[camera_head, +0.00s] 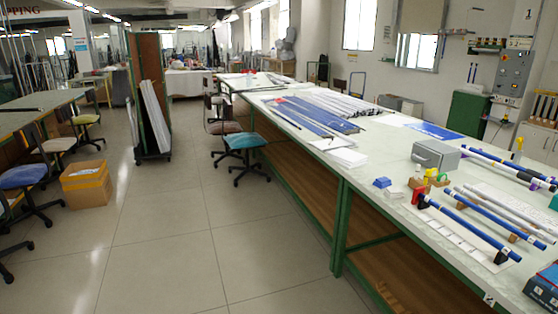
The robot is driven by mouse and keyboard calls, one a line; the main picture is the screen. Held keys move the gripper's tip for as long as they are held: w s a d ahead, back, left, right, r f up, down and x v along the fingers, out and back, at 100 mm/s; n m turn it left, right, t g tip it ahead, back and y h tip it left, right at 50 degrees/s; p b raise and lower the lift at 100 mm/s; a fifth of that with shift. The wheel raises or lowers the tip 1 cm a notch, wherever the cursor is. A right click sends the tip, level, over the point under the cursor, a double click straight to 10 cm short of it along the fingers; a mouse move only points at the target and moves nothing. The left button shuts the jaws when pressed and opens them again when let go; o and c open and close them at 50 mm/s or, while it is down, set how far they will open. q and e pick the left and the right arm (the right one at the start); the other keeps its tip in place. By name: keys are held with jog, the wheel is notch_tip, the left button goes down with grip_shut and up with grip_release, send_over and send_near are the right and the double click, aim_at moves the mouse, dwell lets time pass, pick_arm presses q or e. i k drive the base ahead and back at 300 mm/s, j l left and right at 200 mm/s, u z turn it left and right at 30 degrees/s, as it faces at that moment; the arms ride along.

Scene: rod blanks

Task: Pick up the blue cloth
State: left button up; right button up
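A flat blue piece (436,131) lies near the far edge of the long white-topped table; it may be the blue cloth, but I cannot tell its material. A small blue item (382,182) lies nearer, left of the rods, and is too small to identify. Long blue and grey strips (318,117) lie farther back on the same table. Neither of my grippers shows in the head view.
The long table (350,177) with green legs runs along the right. Blue rods (480,213), a grey box (436,155) and a white stack (347,157) are on it. A stool (245,142) stands beside it. A cardboard box (87,183) sits left; the middle floor is clear.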

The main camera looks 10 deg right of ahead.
aim_at(382, 183)
jog(key=i+j+z, duration=0.1)
jog(key=i+z, duration=0.3)
jog(key=i, duration=1.7)
